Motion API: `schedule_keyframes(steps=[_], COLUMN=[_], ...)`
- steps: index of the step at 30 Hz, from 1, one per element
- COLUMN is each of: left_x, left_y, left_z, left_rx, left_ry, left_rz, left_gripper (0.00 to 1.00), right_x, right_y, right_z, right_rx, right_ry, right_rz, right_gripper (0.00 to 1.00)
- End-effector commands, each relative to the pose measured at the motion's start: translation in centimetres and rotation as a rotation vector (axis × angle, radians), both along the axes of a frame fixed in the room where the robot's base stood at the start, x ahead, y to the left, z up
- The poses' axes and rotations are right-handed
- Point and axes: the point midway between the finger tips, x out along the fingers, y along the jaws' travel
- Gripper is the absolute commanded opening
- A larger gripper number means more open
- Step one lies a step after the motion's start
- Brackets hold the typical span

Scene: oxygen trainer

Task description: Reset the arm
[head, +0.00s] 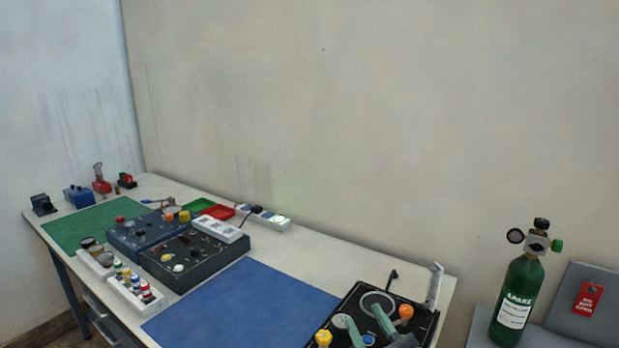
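My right gripper (364,319) shows at the bottom edge over the black oxygen trainer panel (422,318). Its two pale green fingers look spread apart, with nothing seen between them; its base is cut off by the frame. The panel has round dials, an orange knob (406,312) and a yellow knob (323,338). Whether the fingers touch the panel cannot be told. My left gripper is out of view.
A blue mat (225,305) lies clear beside the panel on the table. Dark control boxes (190,262), white racks of small bottles and a green mat (75,228) fill the left. A green spare cylinder (520,290) stands upright at right. A grey upright bracket (434,285) rises behind the panel.

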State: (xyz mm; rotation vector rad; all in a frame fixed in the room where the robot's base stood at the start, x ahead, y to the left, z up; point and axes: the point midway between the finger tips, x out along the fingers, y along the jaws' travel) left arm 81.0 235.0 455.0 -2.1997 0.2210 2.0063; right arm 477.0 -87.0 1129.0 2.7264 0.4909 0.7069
Motion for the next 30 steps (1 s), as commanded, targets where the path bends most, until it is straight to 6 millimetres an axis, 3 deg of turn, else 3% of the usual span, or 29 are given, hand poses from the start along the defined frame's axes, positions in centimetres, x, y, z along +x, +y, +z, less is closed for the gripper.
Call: schedule_keyframes(steps=[1, 5, 9, 12, 18, 24, 30], left_x=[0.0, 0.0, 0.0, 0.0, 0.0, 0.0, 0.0], left_y=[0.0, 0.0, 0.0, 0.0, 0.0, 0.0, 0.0], left_z=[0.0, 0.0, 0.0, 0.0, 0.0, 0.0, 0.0], left_rx=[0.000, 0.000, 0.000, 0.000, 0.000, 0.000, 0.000], left_ry=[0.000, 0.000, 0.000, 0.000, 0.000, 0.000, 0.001], left_rz=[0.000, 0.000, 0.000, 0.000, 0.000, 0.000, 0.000], left_gripper=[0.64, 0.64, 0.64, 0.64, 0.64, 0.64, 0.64], right_x=[-0.1, -1.6, -6.1, -9.8, -16.7, -23.0, -21.2], right_y=[-2.1, -6.7, -10.0, -11.1, -11.9, -12.0, -11.8], right_z=[-2.3, -8.9, -15.9, -19.4, -23.5, -25.6, -31.2], right_rx=[0.040, 0.081, 0.057, 0.019, -0.060, -0.141, -0.147], right_ry=[0.127, 0.485, 0.880, 1.107, 1.457, 1.735, 1.741], right_rz=[-0.098, -0.311, -0.446, -0.479, -0.471, -0.407, -0.411], right_gripper=[0.36, 0.36, 0.36, 0.36, 0.36, 0.36, 0.36])
